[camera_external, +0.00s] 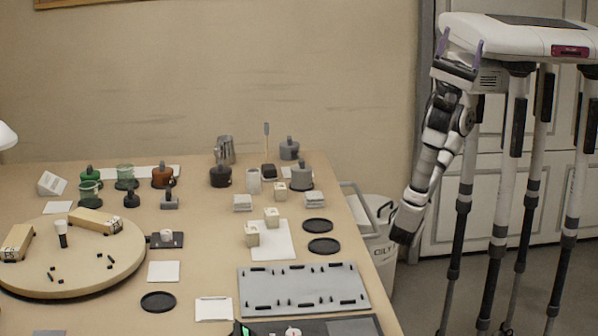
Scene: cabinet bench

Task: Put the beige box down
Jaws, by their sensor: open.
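My gripper (401,236) hangs low at the right, past the table's right edge, in front of the white bin. It is dark and small in this view; nothing shows held in it. I cannot tell which thing is the beige box. Two small beige cubes (252,236) stand on or at a white sheet (273,241) on the table, and another beige cube (280,191) stands farther back. Two longer beige boxes lie on the round board, one near its back (96,221) and one at its left edge (15,243). My gripper is apart from all of these.
The table (210,270) holds several pots and jars at the back, black discs (323,246) and a grey pegged plate (302,289). A round wooden board (90,278) sits at the left. A white bin (381,262) stands beside the table. Bare floor shows at the lower right.

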